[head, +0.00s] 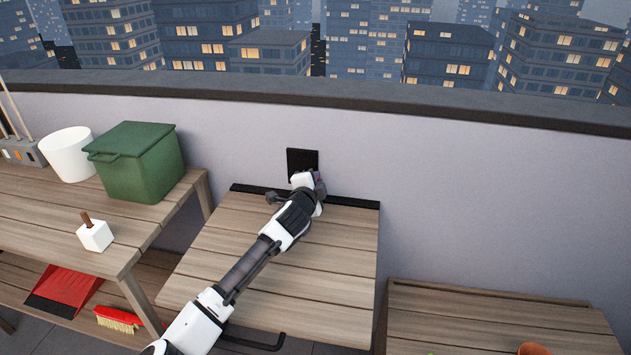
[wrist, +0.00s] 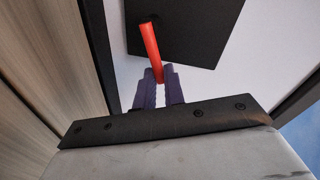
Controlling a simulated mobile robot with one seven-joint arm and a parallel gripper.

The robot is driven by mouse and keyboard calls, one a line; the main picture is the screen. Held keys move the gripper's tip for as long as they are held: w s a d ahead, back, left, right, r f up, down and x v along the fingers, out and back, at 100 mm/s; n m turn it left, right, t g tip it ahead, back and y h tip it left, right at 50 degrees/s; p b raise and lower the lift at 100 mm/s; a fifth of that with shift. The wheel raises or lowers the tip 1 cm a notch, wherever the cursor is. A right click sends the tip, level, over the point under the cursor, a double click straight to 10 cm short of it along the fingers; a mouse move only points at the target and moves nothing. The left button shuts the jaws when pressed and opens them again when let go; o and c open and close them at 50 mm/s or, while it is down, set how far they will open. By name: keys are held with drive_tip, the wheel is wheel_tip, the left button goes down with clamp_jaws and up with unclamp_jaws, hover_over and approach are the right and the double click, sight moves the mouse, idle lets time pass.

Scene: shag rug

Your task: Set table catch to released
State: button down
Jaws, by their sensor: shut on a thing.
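The table catch shows as a black square plate (head: 302,160) on the wall above the hinged wooden table (head: 270,265). In the wrist view the plate (wrist: 205,25) carries a red lever (wrist: 151,48) that runs from the plate down to my fingers. My gripper (wrist: 160,88) is shut on the red lever's end, with its purple fingertips on either side. In the head view my gripper (head: 318,185) is at the plate's lower edge and hides the lever. The table top looks level, with a black strip along its wall edge.
A wooden bench (head: 150,215) at left holds a green bin (head: 135,160), a white pot (head: 68,153) and a white block with a brown handle (head: 94,235). A red dustpan (head: 65,290) and brush (head: 118,319) lie below. A low wooden surface (head: 480,325) stands at right.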

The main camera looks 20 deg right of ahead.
drive_tip(key=c, duration=1.5)
unclamp_jaws()
drive_tip(key=b+v, duration=0.2)
drive_tip(key=v, duration=1.1)
drive_tip(key=shift+s+a, duration=0.2)
drive_tip(key=shift+s, duration=0.15)
